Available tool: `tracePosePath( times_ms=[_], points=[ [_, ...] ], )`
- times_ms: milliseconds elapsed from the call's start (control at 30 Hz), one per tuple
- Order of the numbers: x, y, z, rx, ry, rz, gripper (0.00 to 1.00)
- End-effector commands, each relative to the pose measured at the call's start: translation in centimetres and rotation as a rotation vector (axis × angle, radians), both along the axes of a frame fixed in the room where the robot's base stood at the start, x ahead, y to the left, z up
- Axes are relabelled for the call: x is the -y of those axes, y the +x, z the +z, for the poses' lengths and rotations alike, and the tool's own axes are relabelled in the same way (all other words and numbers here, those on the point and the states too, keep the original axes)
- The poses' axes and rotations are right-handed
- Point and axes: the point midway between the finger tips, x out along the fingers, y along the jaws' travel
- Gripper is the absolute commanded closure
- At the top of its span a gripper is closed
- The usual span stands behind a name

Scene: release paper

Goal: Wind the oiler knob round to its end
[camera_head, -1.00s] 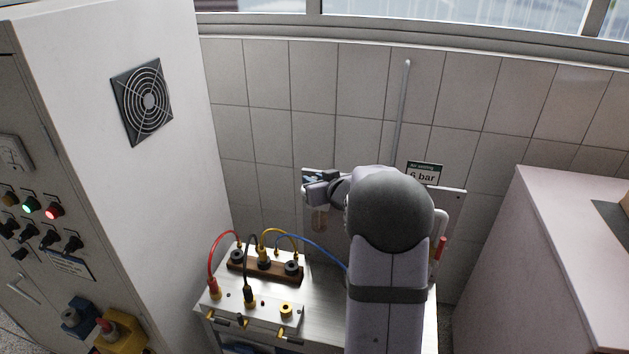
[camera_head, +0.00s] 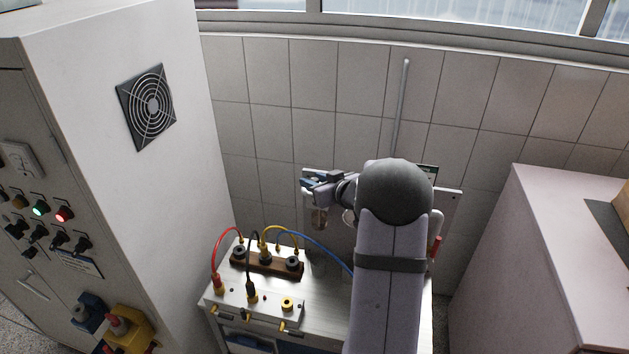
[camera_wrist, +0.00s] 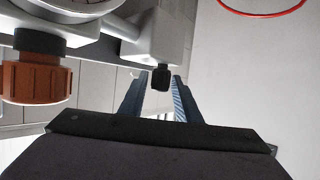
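In the wrist view a small black knob (camera_wrist: 162,78) sits on the end of a light grey metal body (camera_wrist: 160,38); I take it for the oiler knob. My gripper (camera_wrist: 158,92) is open, with one dark blue finger on each side of the knob. A gap shows between the knob and the fingers, and I cannot tell how deep it sits between them. My arm hides much of the panel, and the knob cannot be made out there.
An orange ribbed knob (camera_wrist: 35,83) and part of a round gauge (camera_wrist: 85,3) are left of the fingers. A red loop (camera_wrist: 262,8) is at upper right. Below the panel is a bench (camera_head: 325,290) with red, black, yellow and blue cables. Cabinets stand on both sides.

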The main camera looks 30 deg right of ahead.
Motion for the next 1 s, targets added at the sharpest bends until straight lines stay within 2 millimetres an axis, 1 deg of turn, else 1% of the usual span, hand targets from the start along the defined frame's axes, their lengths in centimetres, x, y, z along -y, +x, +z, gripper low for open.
tracePosePath(
  times_ms=[300, 467, 567, 900, 1000],
  points=[
    [0.0, 0.0, -0.1, -0.002, -0.001, 0.000, 0.62],
    [0.1, -0.5, 0.1, -0.002, -0.002, -0.001, 0.62],
    [0.1, -1.3, 0.4, -0.001, -0.003, -0.002, 0.62],
    [0.1, -5.1, 2.0, 0.000, -0.003, -0.002, 0.62],
    [0.1, -6.0, 2.4, 0.000, -0.002, -0.001, 0.62]
  ],
)
